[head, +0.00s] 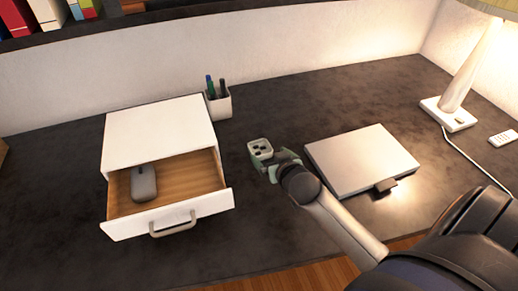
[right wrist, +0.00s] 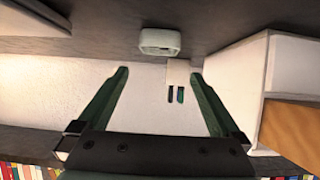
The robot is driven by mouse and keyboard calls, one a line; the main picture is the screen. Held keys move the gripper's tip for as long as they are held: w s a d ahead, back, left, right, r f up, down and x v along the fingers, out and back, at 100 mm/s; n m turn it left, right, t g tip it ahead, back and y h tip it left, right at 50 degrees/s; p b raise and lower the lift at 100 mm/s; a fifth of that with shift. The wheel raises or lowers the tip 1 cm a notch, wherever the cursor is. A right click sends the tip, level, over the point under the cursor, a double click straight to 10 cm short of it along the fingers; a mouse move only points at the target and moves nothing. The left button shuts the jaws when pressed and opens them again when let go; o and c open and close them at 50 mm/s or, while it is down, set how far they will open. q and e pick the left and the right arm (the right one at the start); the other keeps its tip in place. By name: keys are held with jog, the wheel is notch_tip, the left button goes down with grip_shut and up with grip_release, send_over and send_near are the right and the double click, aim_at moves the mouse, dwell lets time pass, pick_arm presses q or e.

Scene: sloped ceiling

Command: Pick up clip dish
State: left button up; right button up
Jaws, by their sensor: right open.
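The clip dish (head: 260,147), a small white square dish with dark bits in it, sits on the dark desk. It also shows in the right wrist view (right wrist: 160,42), at the top, just beyond the fingertips. My right gripper (head: 276,163), with greenish fingers, is at the dish's near right side in the head view. In the right wrist view its fingers (right wrist: 159,75) are spread wide with nothing between them. Whether a finger touches the dish, I cannot tell. My left gripper is not in view.
A white drawer box (head: 160,130) stands left, its open drawer (head: 190,217) holding a grey mouse (head: 144,183). A pen cup (head: 219,104) is behind. A silver flat box (head: 362,158) lies right, near a lamp (head: 462,80) and remote (head: 503,137). Bare desk lies between drawer and dish.

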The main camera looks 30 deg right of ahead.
aim_at(257, 145)
jog(key=x, duration=0.4)
jog(key=shift+f, duration=0.1)
jog(key=shift+f+b+x, duration=0.25)
jog(key=shift+b+x, duration=0.1)
jog(key=shift+x, duration=2.35)
jog(key=shift+s, duration=0.15)
jog(key=c, duration=1.2)
